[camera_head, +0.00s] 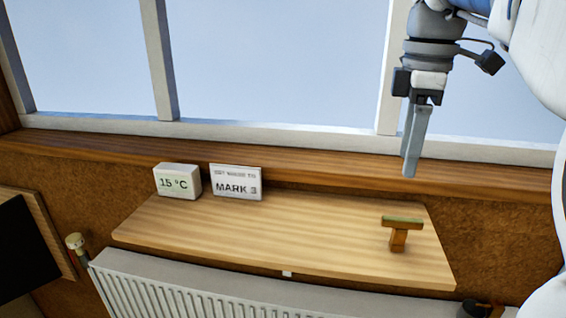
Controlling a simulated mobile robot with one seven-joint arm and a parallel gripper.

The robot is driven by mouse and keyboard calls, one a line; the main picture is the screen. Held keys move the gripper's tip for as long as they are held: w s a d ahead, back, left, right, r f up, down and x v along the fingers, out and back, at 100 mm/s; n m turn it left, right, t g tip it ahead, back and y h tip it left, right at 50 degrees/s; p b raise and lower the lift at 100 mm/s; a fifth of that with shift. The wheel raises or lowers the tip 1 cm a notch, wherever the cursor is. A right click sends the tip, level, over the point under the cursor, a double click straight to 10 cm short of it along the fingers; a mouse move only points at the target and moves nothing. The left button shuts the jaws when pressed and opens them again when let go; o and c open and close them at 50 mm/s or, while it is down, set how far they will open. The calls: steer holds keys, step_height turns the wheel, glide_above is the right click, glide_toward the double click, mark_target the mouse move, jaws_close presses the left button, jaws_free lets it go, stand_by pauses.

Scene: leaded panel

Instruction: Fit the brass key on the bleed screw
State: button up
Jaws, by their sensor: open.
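The brass key (400,234) is a T shape with a greenish crossbar on top. It stands upright on the wooden shelf (260,235), near its right end. My gripper (411,172) is open and empty. It points down above the back of the shelf, over the key in the picture and apart from it. I cannot make out the bleed screw for certain; a small dark fitting (478,308) shows at the radiator's right end, partly cut off by the frame edge.
A white radiator (200,290) runs below the shelf, with a valve knob (75,241) at its left end. A 15 °C box (177,182) and a MARK 3 card (236,183) stand at the shelf's back left. Behind are a wooden sill (300,150) and window. The shelf's middle is clear.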

mark_target(399, 227)
steer(key=shift+n, duration=0.6)
steer(key=f, duration=0.7)
steer(key=d+f, duration=0.1)
steer(key=f, duration=0.3)
steer(key=shift+w+f+b, duration=0.2)
steer(key=shift+w+b, duration=0.1)
steer(key=shift+b, duration=0.05)
steer(key=shift+s+d+f, duration=0.1)
steer(key=shift+f, duration=1.2)
steer(key=shift+s+d+f, duration=0.1)
steer(key=shift+f, duration=1.2)
jaws_close()
